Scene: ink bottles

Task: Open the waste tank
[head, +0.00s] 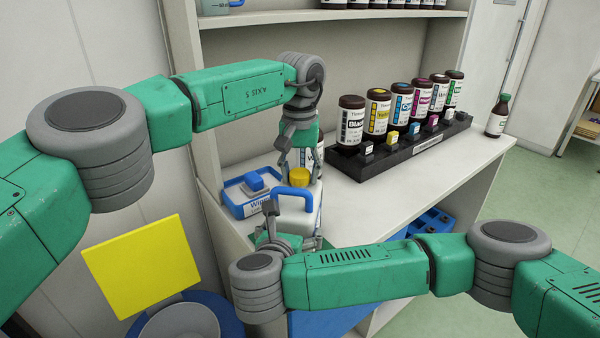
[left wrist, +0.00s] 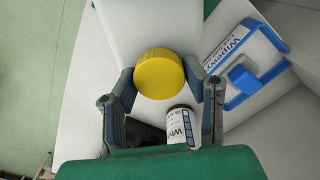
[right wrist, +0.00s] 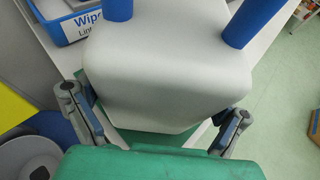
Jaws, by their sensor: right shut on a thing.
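The waste tank (head: 296,222) is white with a blue handle (head: 294,198) and a yellow cap (head: 299,176). It stands at the near left end of the counter. My left gripper (head: 298,168) comes down from above with its open fingers on either side of the cap, which also shows in the left wrist view (left wrist: 159,74). Whether the fingertips touch the cap is hard to tell. My right gripper (right wrist: 160,118) is shut on the tank's body (right wrist: 160,70), one finger on each side. In the head view my right arm hides the tank's lower part.
A blue wipes box (head: 240,205) stands left of the tank. A black rack (head: 405,150) with several ink bottles is behind and right. A dark bottle (head: 498,115) stands at the far right end. Another bottle (left wrist: 180,126) is close beside my left gripper. The counter's middle (head: 365,205) is clear.

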